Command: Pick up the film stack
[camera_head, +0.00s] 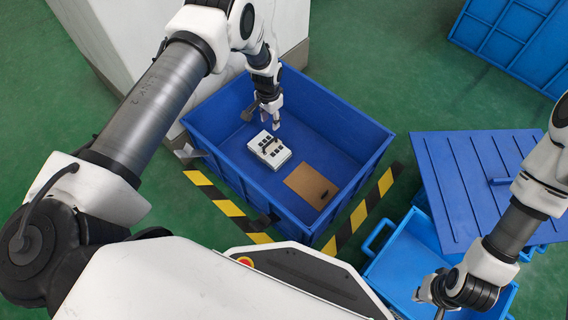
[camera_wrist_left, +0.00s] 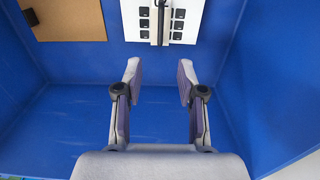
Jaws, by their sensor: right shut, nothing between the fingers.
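The film stack (camera_head: 276,160) is a white block with rows of black squares and a pale strip across its middle. It lies on the floor of the blue crate (camera_head: 222,166). In the left wrist view the stack (camera_wrist_left: 190,34) is at the top edge, partly cut off. My left gripper (camera_head: 270,122) is inside the crate, above the floor and short of the stack. Its fingers (camera_wrist_left: 160,70) are apart with nothing between them. My right gripper (camera_head: 430,298) is shut and empty at the lower right, over a second blue bin, its fingers partly hidden.
A brown board (camera_head: 306,182) with a small black piece on it lies beside the stack. The crate's walls surround both. Yellow-black tape (camera_head: 346,226) marks the floor. A white cabinet stands behind the left arm.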

